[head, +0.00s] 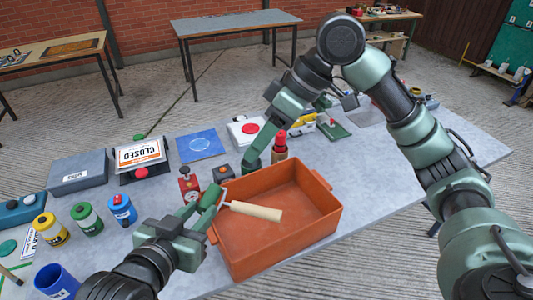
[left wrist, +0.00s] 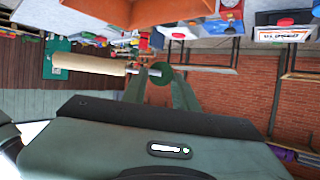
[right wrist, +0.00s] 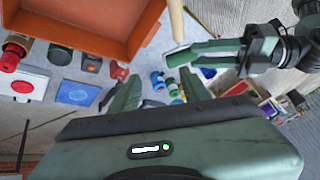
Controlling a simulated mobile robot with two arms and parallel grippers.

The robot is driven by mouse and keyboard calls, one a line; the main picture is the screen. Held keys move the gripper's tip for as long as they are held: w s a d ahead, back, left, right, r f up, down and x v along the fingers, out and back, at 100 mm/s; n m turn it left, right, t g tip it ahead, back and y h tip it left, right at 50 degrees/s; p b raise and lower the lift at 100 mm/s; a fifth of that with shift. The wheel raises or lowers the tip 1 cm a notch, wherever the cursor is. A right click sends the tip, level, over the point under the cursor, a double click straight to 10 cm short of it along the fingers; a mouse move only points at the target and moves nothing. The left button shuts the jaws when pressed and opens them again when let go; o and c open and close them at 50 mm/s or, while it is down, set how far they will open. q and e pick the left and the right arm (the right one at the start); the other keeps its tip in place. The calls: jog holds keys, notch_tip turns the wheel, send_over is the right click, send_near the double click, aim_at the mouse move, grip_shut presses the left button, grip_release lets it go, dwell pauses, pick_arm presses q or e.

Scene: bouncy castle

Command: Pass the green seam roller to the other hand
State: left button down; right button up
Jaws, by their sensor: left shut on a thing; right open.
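The roll points right, over the orange tray (head: 322,184). My right gripper (head: 262,145) is open and empty, beyond the tray's far edge. The right wrist view shows its spread fingers (right wrist: 157,92), with the roller (right wrist: 176,20) apart from them.
A red-topped bottle (head: 280,147) and a red container (head: 188,184) stand by the tray's far side. Yellow, green and blue pots (head: 122,209) stand at left.

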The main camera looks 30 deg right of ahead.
aim_at(240, 203)
jog(key=s+a+n+g+h, duration=0.1)
jog(key=s, duration=0.4)
jog(key=x, duration=1.1)
jog(key=shift+w+a+f, duration=0.15)
jog(key=shift+a+f, duration=0.05)
grip_shut()
pick_arm(q)
jog(key=c, duration=1)
grip_release()
